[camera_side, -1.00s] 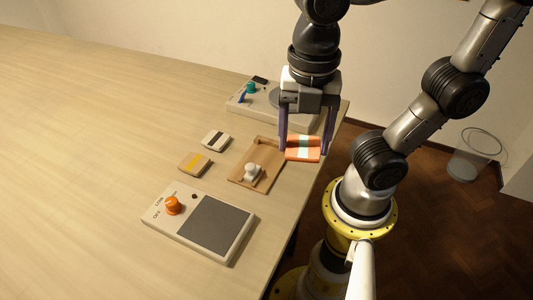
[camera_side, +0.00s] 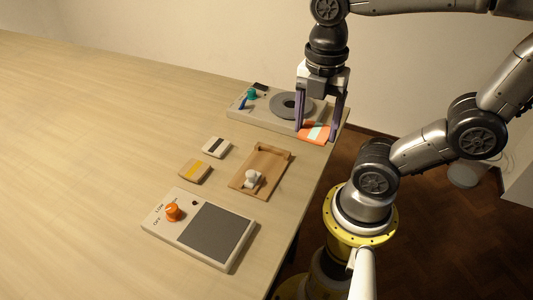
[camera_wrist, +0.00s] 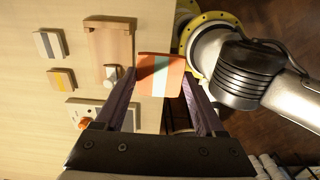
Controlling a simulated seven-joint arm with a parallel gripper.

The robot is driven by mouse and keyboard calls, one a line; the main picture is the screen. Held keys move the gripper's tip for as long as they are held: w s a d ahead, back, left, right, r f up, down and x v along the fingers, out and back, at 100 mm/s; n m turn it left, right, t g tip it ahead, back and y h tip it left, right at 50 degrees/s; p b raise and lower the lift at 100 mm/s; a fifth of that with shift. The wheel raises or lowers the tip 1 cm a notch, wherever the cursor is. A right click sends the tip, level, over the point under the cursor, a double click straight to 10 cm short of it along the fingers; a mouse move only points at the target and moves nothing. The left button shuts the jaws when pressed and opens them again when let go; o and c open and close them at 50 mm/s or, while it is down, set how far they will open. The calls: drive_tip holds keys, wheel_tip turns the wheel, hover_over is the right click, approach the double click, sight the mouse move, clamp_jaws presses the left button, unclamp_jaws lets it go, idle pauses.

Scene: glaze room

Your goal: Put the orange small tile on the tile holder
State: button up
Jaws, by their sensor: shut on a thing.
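The orange small tile (camera_side: 314,134), with a pale stripe across it, is held between the two fingers of my gripper (camera_side: 317,135). In the wrist view the tile (camera_wrist: 149,72) sits between the fingertips. It appears to be in the air near the front right corner of the back device. A shallow wooden tray (camera_side: 272,160) with raised edges and a white knob (camera_side: 252,179) lies to the left and nearer; it looks like the tile holder. The tray also shows in the wrist view (camera_wrist: 108,42), left of the tile. Nothing orange lies on it.
The back device (camera_side: 250,113) carries a grey ring and a teal knob. A white tile with a dark stripe (camera_side: 216,147) and a tan tile with a yellow stripe (camera_side: 194,170) lie left of the tray. A panel with an orange knob (camera_side: 172,211) is nearer. The table's left is clear.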

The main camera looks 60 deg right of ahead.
drive_tip(key=w+f, duration=0.3)
drive_tip(key=w, duration=0.3)
hover_over(266, 162)
drive_tip(key=f, duration=0.4)
drive_tip(key=shift+s+f, duration=0.3)
drive_tip(key=shift+s, duration=0.1)
drive_tip(key=shift+w+f, duration=0.2)
drive_tip(key=shift+f, duration=0.8)
drive_tip(key=shift+w+f, duration=0.15)
drive_tip(key=shift+f, duration=0.85)
drive_tip(key=shift+f, duration=0.15)
drive_tip(key=o, duration=1.5)
drive_tip(key=shift+o, duration=0.2)
